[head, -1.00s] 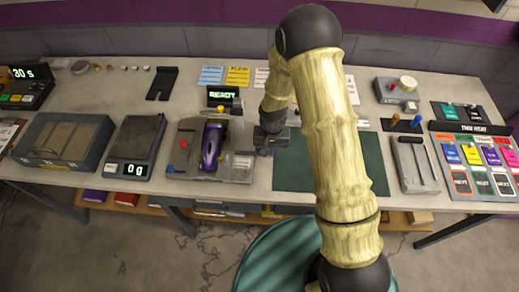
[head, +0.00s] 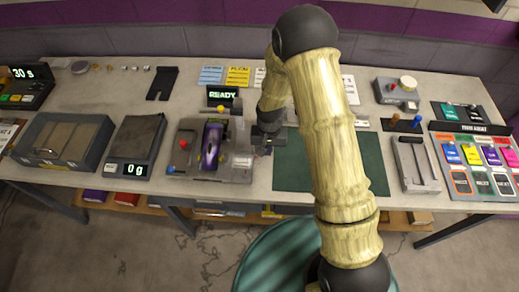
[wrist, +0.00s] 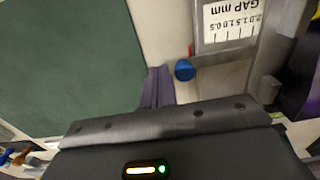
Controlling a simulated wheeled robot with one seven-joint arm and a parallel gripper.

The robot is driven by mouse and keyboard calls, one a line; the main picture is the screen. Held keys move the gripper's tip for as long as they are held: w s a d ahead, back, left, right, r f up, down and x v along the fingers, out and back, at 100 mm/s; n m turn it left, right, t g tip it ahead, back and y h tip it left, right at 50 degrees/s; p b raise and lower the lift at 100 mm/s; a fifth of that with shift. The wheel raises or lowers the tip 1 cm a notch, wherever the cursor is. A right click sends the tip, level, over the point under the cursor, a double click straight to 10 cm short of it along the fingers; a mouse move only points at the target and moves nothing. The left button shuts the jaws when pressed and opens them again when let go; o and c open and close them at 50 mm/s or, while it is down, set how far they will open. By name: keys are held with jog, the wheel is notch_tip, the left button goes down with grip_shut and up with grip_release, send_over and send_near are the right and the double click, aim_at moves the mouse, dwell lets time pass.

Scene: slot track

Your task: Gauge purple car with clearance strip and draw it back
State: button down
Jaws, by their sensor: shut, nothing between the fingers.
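The purple car (head: 210,148) sits nose-to-back in the grey gauge fixture (head: 182,158), left of my gripper. A sliver of dark purple shows at the right edge of the wrist view (wrist: 304,88). A white GAP mm scale (wrist: 232,22) lies on the fixture's near side, with a blue knob (wrist: 184,70) beside it. I cannot make out the clearance strip for certain. My gripper (head: 262,150) is shut and empty just right of the fixture; its closed fingers (wrist: 158,80) are apart from the blue knob in the wrist view.
A READY display (head: 221,94) stands behind the fixture. A scale reading 0 g (head: 138,150) is to its left. A green mat (head: 290,172) lies to the right and is clear.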

jog(key=shift+w+a, duration=0.1)
jog(key=shift+a, duration=1.85)
dwell(2.0)
jog(key=shift+d, duration=0.45)
jog(key=shift+r, duration=0.1)
jog(key=shift+r+p, duration=2.75)
jog(key=shift+r, duration=1.2)
jog(key=s+d+r+t, duration=0.1)
jog(key=s+d+r, duration=0.5)
jog(key=d+r, duration=0.2)
jog(key=s+d+r+t+b, duration=0.1)
jog(key=s+d+r, duration=0.5)
jog(key=d+r, duration=0.3)
jog(key=shift+s+d+r+t, duration=0.2)
jog(key=shift+s+r+t, duration=0.15)
jog(key=shift+r, duration=0.15)
